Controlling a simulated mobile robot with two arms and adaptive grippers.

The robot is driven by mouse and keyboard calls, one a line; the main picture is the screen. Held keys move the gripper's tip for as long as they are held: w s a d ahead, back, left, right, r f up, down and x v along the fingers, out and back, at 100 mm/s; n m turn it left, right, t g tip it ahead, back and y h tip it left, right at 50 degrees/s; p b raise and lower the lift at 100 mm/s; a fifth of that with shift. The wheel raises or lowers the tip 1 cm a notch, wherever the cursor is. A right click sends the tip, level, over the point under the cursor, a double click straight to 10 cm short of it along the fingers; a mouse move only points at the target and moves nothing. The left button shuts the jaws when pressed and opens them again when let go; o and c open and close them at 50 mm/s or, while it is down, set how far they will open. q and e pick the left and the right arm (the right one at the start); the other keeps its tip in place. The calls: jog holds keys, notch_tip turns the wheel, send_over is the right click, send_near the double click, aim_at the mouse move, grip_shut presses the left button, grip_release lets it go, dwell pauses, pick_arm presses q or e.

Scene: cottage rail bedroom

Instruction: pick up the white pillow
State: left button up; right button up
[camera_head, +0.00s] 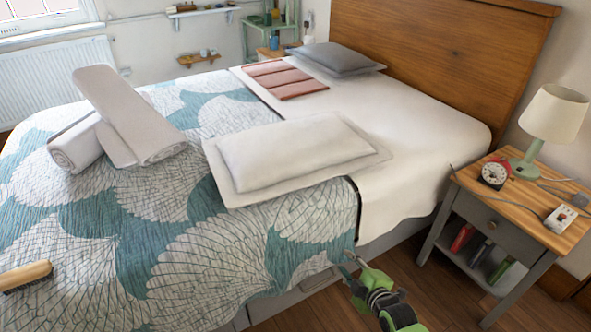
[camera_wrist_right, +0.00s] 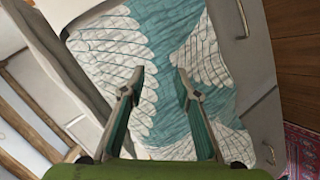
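The white pillow (camera_head: 292,153) lies flat on the bed (camera_head: 415,135), partly on the patterned teal and white cover and partly on the white sheet. My right gripper (camera_head: 350,264) is beside the near edge of the bed, in front of the pillow and apart from it. In the right wrist view its two fingers (camera_wrist_right: 160,75) are spread with nothing between them, and the hanging bed cover (camera_wrist_right: 150,30) shows beyond them. The pillow cannot be made out in that view. My left gripper is not in view.
Rolled white towels (camera_head: 125,120) and a brush (camera_head: 25,275) lie on the bed. A grey pillow (camera_head: 338,58) and folded reddish cloth (camera_head: 284,79) are near the headboard (camera_head: 440,50).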

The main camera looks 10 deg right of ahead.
jog(key=w+a+r+n+t+y+b, duration=0.1)
jog(key=w+a+r+n+t+b, duration=0.15)
jog(key=w+r+n+b, duration=0.4)
jog(key=t+y, duration=0.2)
send_near(314, 184)
jog(key=x, duration=0.2)
jog(key=b+x, duration=0.1)
jog(key=x, duration=0.1)
jog(key=shift+a, duration=0.25)
jog(key=shift+b+x, duration=0.85)
jog(key=shift+x, duration=2.25)
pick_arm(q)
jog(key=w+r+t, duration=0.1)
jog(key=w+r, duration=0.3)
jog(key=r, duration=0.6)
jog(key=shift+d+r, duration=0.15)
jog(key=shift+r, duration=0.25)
pick_arm(e)
jog(key=shift+d, duration=0.2)
grip_shut()
jog(key=shift+r, duration=0.1)
